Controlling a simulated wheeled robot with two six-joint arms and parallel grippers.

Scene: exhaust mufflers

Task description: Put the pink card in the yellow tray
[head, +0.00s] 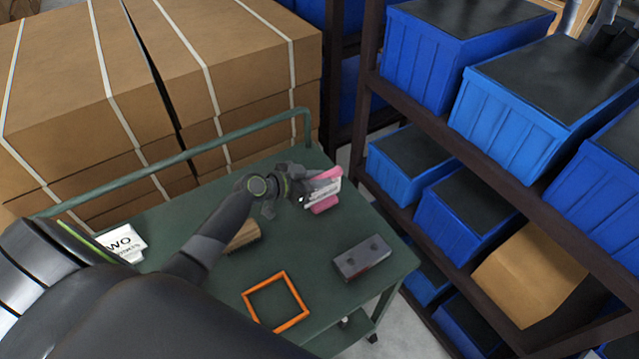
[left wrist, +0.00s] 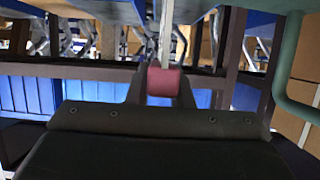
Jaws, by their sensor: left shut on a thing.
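The pink card (head: 324,205) shows at the end of my left arm in the head view, above the far right part of the green cart top. My left gripper (head: 314,189) is shut on it, and its fingers hide part of the card. In the left wrist view the dull pink piece (left wrist: 163,82) sits between the two dark fingers (left wrist: 163,92), with a pale strip rising behind it. An orange square frame (head: 248,304) lies on the near part of the cart. No clearly yellow tray shows apart from this orange outline. My right gripper is out of view.
The green cart (head: 215,290) also holds a grey block (head: 362,262), a brown block (head: 243,236) partly behind my arm, and a white printed label (head: 122,243). A rail (head: 190,147) runs along its back. Cartons stand behind; a shelf with blue bins (head: 530,100) stands right.

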